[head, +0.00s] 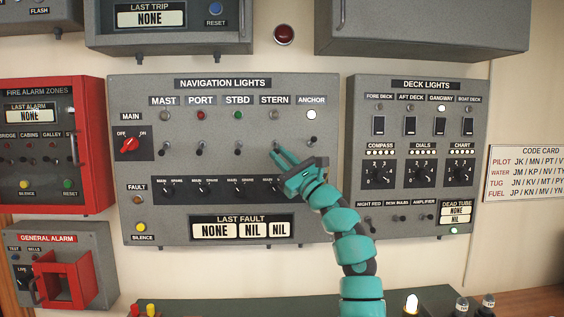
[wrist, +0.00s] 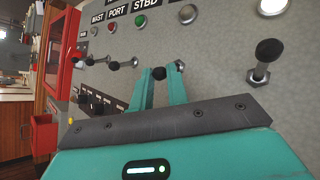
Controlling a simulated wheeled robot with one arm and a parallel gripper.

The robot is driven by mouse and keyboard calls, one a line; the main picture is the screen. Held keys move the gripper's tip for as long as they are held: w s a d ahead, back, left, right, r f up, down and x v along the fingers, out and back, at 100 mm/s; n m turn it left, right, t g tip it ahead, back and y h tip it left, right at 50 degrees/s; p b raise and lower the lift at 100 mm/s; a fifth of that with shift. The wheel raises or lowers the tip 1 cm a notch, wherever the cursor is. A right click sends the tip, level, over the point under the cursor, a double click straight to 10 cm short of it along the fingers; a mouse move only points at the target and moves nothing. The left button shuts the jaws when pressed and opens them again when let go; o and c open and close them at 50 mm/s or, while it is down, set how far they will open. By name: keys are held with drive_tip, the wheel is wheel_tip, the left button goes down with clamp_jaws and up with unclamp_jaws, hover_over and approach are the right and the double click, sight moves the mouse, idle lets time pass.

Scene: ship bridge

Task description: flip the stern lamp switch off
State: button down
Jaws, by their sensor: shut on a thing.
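The grey navigation lights panel (head: 225,92) fills the middle of the head view. Its stern switch is a small lever with a black knob (wrist: 158,73) below the STERN label. My gripper (head: 278,153) reaches it from the lower right, and its two teal fingers (wrist: 161,77) are closed on the knob in the wrist view. The lever's metal base (wrist: 180,67) shows just right of the fingers. The stern lamp (head: 274,115) above looks pale grey and dim; it also shows in the wrist view (wrist: 188,13). In the head view my fingers mostly cover the switch.
The anchor switch (wrist: 268,52) stands close on the right, its lamp (head: 311,114) bright white. The starboard switch (head: 238,147) is close on the left. A row of small black dials (head: 203,188) lies below. The deck lights panel (head: 412,215) is further right.

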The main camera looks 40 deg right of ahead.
drive_tip(key=c, duration=1.4)
unclamp_jaws()
drive_tip(key=b+v, duration=0.4)
drive_tip(key=v, duration=1.3)
drive_tip(key=shift+s+f+b, duration=0.1)
drive_tip(key=shift+f+b, duration=0.1)
drive_tip(key=shift+b, duration=0.2)
